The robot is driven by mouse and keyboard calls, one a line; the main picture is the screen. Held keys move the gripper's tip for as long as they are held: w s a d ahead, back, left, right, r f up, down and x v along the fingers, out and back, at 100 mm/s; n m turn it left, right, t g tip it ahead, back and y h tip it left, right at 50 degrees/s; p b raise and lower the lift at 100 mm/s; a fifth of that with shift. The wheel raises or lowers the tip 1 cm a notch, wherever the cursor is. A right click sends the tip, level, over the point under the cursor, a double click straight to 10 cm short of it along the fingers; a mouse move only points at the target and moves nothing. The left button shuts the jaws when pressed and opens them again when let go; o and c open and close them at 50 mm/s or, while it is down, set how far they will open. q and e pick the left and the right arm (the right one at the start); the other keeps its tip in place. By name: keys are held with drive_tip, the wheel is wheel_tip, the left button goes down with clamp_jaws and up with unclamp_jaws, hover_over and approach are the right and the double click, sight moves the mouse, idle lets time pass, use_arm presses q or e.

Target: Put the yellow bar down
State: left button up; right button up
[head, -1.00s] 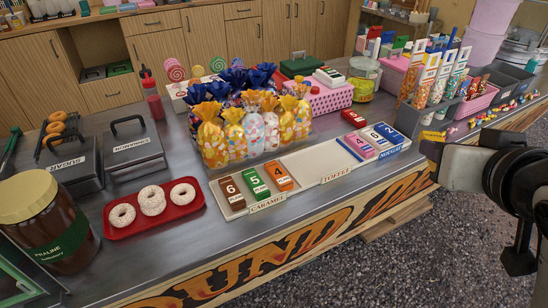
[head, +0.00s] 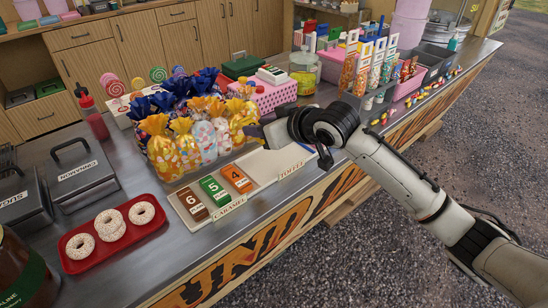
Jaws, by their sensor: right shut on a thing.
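My right gripper (head: 268,133) is over the back of the toffee tray, beside the bagged sweets, with its arm coming in from the right. It is shut on the yellow bar, which is hardly visible behind the jaws. The pale toffee tray (head: 262,166) looks empty where it shows, with its TOFFEE label at the front. The caramel tray (head: 228,207) to its left holds a brown bar (head: 192,204), a green bar (head: 214,191) and an orange bar (head: 236,178). I cannot tell whether the yellow bar touches anything. My left gripper is not in view.
Bagged sweets (head: 200,139) stand in a clear box just left of the gripper. A pink dotted box (head: 275,97) and a jar (head: 303,75) are behind. A red tray (head: 77,266) of doughnuts lies front left. My arm hides the nougat tray's place.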

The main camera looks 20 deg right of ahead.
drive_tip(key=f, duration=1)
drive_tip(key=shift+w+d+f, duration=0.15)
drive_tip(key=shift+w, duration=0.05)
drive_tip(key=shift+f, duration=0.1)
drive_tip(key=shift+f, duration=0.5)
drive_tip(key=o, duration=1.1)
drive_tip(key=shift+r, duration=0.3)
drive_tip(key=v, duration=1.2)
drive_tip(key=shift+r, duration=0.25)
